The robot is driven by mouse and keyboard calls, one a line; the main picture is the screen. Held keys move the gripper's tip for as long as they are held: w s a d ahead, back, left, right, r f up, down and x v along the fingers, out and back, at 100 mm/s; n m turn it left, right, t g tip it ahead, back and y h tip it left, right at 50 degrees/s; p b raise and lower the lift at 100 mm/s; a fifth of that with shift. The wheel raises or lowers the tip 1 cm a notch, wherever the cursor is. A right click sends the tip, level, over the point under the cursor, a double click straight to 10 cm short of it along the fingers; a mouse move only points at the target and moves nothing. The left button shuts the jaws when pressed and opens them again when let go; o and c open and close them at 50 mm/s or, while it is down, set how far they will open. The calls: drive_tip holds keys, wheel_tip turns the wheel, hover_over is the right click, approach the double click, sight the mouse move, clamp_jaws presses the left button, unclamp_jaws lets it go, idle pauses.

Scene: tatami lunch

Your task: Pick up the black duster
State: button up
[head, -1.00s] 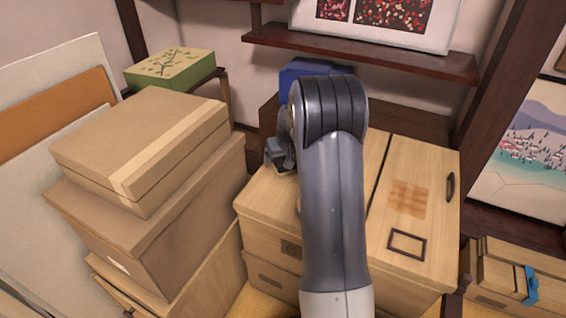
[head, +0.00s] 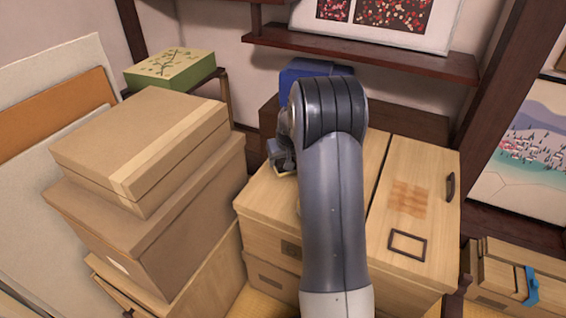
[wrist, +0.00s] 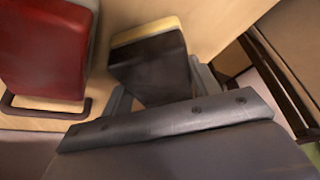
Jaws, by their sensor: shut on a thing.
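The black duster (wrist: 148,72) has a dark body and a pale yellowish layer along its far edge. In the wrist view it sits between the two grey fingers of my gripper (wrist: 158,84), which is shut on it. In the head view my gripper (head: 279,156) is at the left edge of the light wooden box's top, largely hidden by my own arm. The duster is mostly hidden there. I cannot tell whether it still touches the surface below.
A red block-like thing (wrist: 45,50) lies left of the duster, near a dark handle frame (wrist: 45,112). Stacked cardboard boxes (head: 140,150) stand close on the left. A blue box (head: 300,72) and a dark shelf (head: 400,62) are behind. The wooden box's right lid (head: 425,190) is clear.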

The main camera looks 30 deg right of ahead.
drive_tip(key=c, duration=0.4)
drive_tip(key=shift+r, duration=0.15)
wheel_tip(320, 180, up, 10)
drive_tip(key=p, duration=0.3)
drive_tip(key=shift+r, duration=0.15)
drive_tip(key=o, duration=0.5)
drive_tip(key=c, duration=0.3)
